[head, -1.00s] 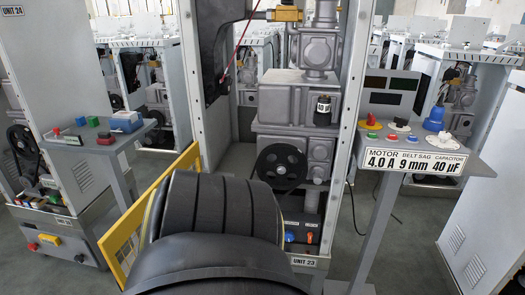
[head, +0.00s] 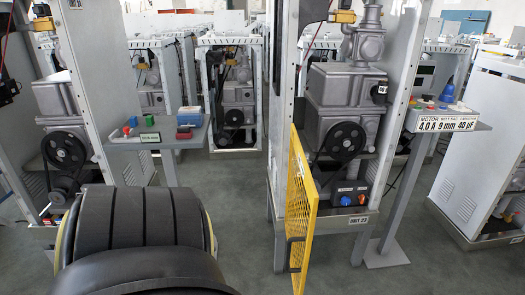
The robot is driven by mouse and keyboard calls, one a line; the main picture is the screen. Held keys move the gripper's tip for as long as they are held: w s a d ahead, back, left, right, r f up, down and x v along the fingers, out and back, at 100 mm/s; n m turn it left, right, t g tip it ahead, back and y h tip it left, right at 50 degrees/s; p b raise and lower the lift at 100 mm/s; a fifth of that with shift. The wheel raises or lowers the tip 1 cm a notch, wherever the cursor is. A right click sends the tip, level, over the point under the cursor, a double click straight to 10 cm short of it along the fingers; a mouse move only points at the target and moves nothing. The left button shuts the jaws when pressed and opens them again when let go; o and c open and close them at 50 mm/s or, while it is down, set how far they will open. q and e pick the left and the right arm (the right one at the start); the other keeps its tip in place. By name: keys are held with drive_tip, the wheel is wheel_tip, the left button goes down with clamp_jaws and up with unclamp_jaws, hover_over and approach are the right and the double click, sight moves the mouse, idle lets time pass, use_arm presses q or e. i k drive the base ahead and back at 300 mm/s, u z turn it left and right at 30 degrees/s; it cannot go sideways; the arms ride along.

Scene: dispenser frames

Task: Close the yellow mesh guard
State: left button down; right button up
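The yellow mesh guard (head: 301,212) stands open at the lower left of the UNIT 23 dispenser frame (head: 283,160). It is swung outward from the left post toward me and shows at a steep angle. A dark handle or latch (head: 296,254) sits on its lower part. The opening it belongs to is uncovered, with the black pulley wheel (head: 345,141) and belt in plain view. The UNIT 23 label (head: 358,220) is below the opening at the right. Neither of my grippers shows in the view.
A control stand (head: 440,119) with a "4.0 A 9 mm 40 µF" sign is right of the frame. A small table (head: 160,139) with coloured blocks stands left, beside another unit (head: 62,150). Grey floor (head: 245,205) is clear left of the guard.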

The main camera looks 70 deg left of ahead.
sight(312, 194)
drive_tip(key=u, duration=1.4)
